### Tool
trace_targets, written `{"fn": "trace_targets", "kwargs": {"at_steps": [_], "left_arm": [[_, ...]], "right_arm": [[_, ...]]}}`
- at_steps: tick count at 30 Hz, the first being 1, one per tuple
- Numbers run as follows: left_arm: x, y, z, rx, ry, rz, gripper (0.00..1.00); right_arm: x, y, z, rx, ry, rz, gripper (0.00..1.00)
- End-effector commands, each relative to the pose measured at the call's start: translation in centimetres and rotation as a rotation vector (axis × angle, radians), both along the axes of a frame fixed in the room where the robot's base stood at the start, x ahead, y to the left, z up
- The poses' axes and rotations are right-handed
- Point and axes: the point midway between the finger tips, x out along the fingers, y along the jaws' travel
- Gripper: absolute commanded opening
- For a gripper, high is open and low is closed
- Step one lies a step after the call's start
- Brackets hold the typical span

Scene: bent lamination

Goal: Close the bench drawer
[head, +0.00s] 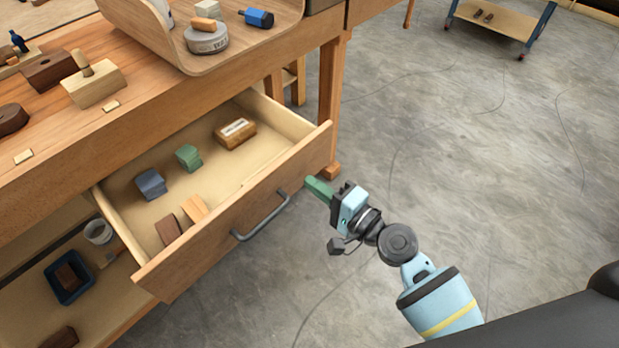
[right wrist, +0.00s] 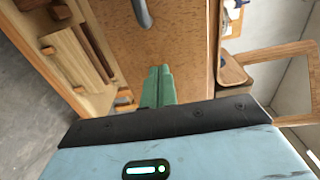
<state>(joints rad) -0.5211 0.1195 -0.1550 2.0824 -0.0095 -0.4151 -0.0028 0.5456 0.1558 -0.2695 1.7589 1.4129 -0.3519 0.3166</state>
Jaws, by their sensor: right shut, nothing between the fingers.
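The bench drawer (head: 237,224) is pulled out from under the bench top in the head view, with a grey bar handle (head: 262,218) on its front. Several small blocks lie inside it. My right gripper (head: 312,184), with green fingers, is shut and empty beside the right part of the drawer front. In the right wrist view the shut fingers (right wrist: 159,82) point at the wooden drawer front (right wrist: 180,40), and the handle (right wrist: 143,12) shows at the top. I cannot tell whether the fingertips touch the front. My left gripper is not in view.
A curved wooden tray (head: 241,48) with a tape roll and a blue tool stands on the bench top (head: 150,95). A lower shelf (head: 98,305) holds a blue bin (head: 68,279). A bench leg (head: 331,110) stands behind the drawer's right end.

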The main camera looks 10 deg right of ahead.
Motion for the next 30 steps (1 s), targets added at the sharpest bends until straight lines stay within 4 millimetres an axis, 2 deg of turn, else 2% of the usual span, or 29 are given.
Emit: {"fn": "trace_targets", "kwargs": {"at_steps": [6, 23, 30], "left_arm": [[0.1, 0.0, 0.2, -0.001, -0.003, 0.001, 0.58], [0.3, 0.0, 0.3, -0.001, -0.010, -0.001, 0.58], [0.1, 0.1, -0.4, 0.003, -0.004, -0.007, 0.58]], "right_arm": [[1.5, 1.0, 0.0, 0.000, 0.000, -0.001, 0.00], [2.0, 1.5, 0.0, 0.001, -0.001, -0.001, 0.00], [4.3, 3.1, 0.0, 0.001, -0.002, 0.000, 0.00]]}}
